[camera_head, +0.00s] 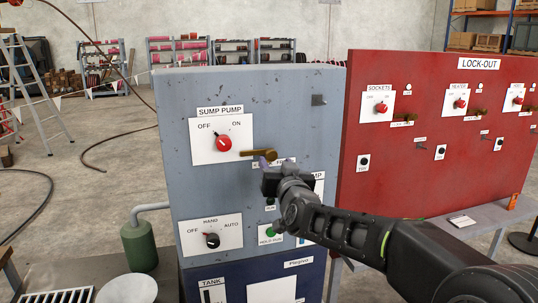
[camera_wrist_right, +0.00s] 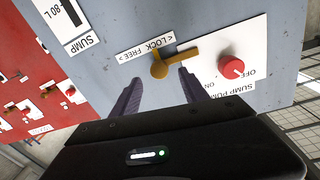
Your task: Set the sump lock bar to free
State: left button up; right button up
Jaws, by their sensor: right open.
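The brass sump lock bar (camera_head: 258,153) is on the grey sump pump panel, just right of and below the red SUMP PUMP knob (camera_head: 224,143). It lies about level, its arm reaching left from its pivot towards the knob, on the LOCK side of its label. In the right wrist view the lock bar (camera_wrist_right: 180,59) and its LOCK/FREE label (camera_wrist_right: 147,48) show upside down. My right gripper (camera_head: 270,159) is open at the bar. In the wrist view its fingertips (camera_wrist_right: 158,76) are either side of the pivot; contact cannot be told. My left gripper is not in view.
The SUMP PUMP knob (camera_wrist_right: 231,66) is close beside the bar. A HAND/OFF/AUTO knob (camera_head: 212,240) and green button (camera_head: 270,232) are lower on the panel. The red LOCK-OUT panel (camera_head: 430,150) stands to the right, behind my right arm.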

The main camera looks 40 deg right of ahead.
aim_at(272, 156)
jog(key=shift+w+d+r, duration=0.15)
jog(key=shift+w+d, duration=0.05)
jog(key=shift+w, duration=0.2)
jog(key=p+x, duration=0.2)
jog(key=x, duration=0.4)
jog(key=shift+w+p, duration=0.2)
jog(key=shift+p, duration=0.1)
jog(key=shift+c, duration=0.3)
grip_shut()
dwell(0.5)
